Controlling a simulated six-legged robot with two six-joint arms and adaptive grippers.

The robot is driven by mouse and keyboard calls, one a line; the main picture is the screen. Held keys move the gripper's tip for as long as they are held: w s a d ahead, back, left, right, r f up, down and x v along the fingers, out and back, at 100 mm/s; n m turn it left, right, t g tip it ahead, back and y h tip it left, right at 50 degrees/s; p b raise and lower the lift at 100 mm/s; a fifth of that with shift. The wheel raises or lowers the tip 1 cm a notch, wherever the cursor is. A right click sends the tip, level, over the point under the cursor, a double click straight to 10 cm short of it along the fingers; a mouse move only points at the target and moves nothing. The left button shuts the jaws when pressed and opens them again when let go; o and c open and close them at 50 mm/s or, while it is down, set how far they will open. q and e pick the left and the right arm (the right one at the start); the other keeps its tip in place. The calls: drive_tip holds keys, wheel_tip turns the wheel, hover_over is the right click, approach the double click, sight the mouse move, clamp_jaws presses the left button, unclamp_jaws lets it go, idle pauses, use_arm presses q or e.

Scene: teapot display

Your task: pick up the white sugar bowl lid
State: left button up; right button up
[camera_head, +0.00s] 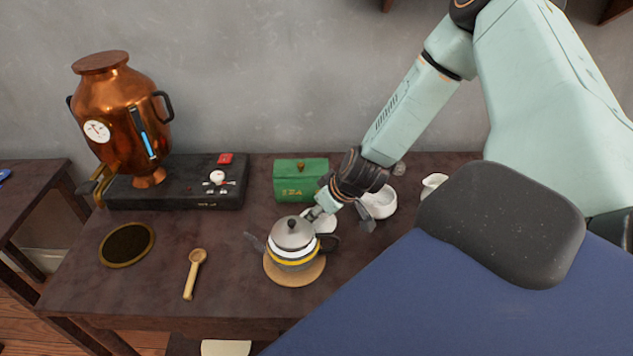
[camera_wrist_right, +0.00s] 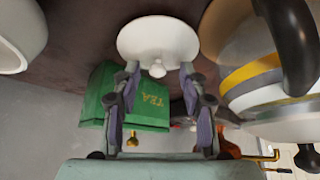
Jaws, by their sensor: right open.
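The white sugar bowl lid (camera_head: 319,223) lies on the table behind the teapot, partly covered by my right gripper. In the wrist view the lid (camera_wrist_right: 158,36) is a round white disc with its small knob towards me. My right gripper (camera_head: 342,213) is over the table near the lid. The wrist view shows its fingers (camera_wrist_right: 159,82) open and empty, with the knob lined up between the tips; I cannot tell whether they touch the lid. The white sugar bowl (camera_head: 379,205) stands open to the right of the lid. My left gripper is out of view.
A grey teapot (camera_head: 292,240) with a yellow band stands on a round wooden mat (camera_head: 296,279) close in front. A green tea box (camera_head: 300,180) is behind. A white creamer (camera_head: 433,184) stands right. A copper urn (camera_head: 122,115) and wooden spoon (camera_head: 192,275) are left.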

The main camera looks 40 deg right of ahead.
drive_tip(key=shift+d+f, duration=0.1)
drive_tip(key=shift+d, duration=0.05)
drive_tip(key=shift+c, duration=0.3)
drive_tip(key=shift+d, duration=0.1)
drive_tip(key=shift+c, duration=0.8)
drive_tip(key=shift+a, duration=0.2)
drive_tip(key=c, duration=0.4)
clamp_jaws()
drive_tip(key=shift+d, duration=0.1)
